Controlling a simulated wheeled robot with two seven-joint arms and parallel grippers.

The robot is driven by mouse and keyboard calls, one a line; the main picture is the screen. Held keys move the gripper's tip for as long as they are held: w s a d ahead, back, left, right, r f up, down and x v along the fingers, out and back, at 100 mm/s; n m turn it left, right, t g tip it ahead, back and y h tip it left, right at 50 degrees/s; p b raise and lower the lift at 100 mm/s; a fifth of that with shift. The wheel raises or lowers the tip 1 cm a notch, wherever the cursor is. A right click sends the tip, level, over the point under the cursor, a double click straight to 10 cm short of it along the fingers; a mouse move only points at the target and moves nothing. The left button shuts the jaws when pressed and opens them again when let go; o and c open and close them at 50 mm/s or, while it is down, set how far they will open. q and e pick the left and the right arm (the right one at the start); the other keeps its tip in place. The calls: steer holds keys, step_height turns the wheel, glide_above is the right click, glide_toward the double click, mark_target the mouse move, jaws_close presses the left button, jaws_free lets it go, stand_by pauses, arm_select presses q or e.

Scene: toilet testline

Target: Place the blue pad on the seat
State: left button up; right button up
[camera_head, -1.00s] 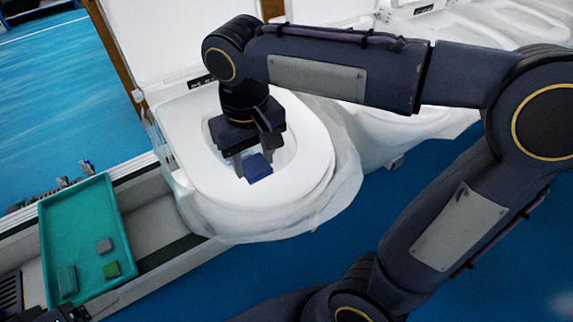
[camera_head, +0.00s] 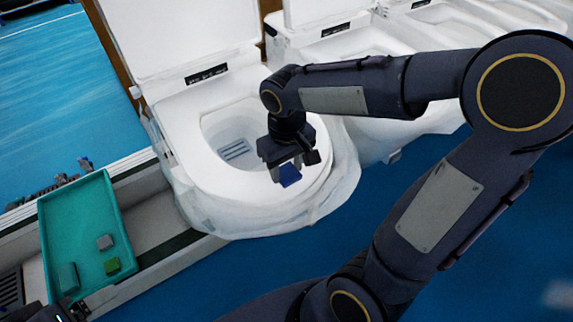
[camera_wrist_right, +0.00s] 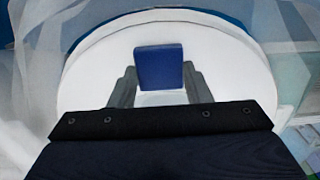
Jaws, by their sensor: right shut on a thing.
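The blue pad (camera_head: 289,175) is held between the fingers of my right gripper (camera_head: 285,166), over the front right part of the white toilet seat (camera_head: 196,158). In the right wrist view, the blue pad (camera_wrist_right: 159,66) stands between the two grey fingers of the right gripper (camera_wrist_right: 160,82), with the white seat (camera_wrist_right: 90,75) behind it. I cannot tell whether the pad touches the seat. My left gripper does not clearly show; only a dark part is at the bottom left edge of the head view.
A green tray (camera_head: 85,225) at left holds a grey block (camera_head: 105,242), a green block (camera_head: 112,265) and a teal block (camera_head: 67,277). Clear plastic wraps the bowl. More white toilets (camera_head: 410,60) stand at the right. The raised lid (camera_head: 170,35) is behind the seat.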

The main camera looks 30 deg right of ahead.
mark_target(286, 172)
steer(key=shift+f, duration=0.1)
steer(key=o, duration=1)
steer(key=shift+c, duration=0.2)
step_height(286, 172, up, 12)
steer(key=s+f+m+t+y, duration=0.2)
steer(key=s+f+t, duration=0.3)
steer(key=s, duration=0.7)
step_height(286, 172, down, 2)
steer(key=shift+a+m+t+y, duration=0.3)
steer(key=shift+a+y, duration=0.15)
steer(key=shift+y, duration=0.45)
